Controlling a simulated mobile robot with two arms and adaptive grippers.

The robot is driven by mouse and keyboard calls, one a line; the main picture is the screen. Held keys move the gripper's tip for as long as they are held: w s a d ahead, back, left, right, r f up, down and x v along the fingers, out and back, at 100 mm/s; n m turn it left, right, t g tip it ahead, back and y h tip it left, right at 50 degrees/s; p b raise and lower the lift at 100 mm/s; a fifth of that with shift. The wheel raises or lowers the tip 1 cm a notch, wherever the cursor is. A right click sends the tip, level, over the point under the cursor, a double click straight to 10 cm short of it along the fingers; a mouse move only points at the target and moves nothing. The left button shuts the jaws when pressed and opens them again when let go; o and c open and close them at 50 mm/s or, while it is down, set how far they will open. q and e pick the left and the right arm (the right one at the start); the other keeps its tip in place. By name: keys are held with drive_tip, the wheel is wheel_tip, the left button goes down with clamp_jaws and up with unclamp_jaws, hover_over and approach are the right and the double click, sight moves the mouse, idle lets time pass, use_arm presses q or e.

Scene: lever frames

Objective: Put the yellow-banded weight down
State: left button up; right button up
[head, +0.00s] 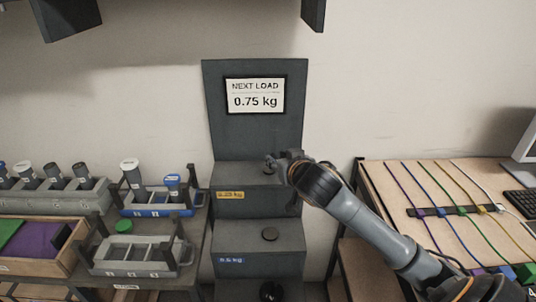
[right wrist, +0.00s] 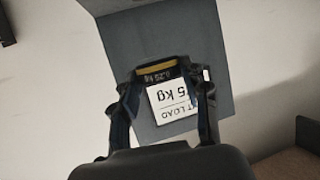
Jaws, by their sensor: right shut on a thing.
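My right gripper (head: 280,160) is in front of the dark stepped stand (head: 292,205), near its upper step. In the right wrist view its two fingers (right wrist: 170,85) are closed on a dark weight with a yellow band, the yellow-banded weight (right wrist: 156,71), marked 0.25 kg. In the head view the weight is hard to tell from the fingers, and I cannot tell whether it touches the step. The upper step bears a yellow 0.25 kg label (head: 230,195). The lower step bears a blue 0.5 kg label (head: 231,260). My left gripper is not in view.
A sign (head: 254,95) on the stand's back panel reads NEXT LOAD 0.75 kg. Racks and a blue tray (head: 155,210) stand at left. A board with coloured cords (head: 445,185) is at right.

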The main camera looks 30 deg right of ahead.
drive_tip(key=s+a+f+n+y, duration=0.1)
drive_tip(key=s+a+f+y, duration=0.1)
drive_tip(key=s+a, duration=0.3)
drive_tip(key=s+a+f+n+y, duration=0.2)
drive_tip(key=s+a, duration=0.3)
drive_tip(key=a, duration=0.9)
drive_tip(key=shift+s+t, duration=0.3)
drive_tip(key=shift+s, duration=0.05)
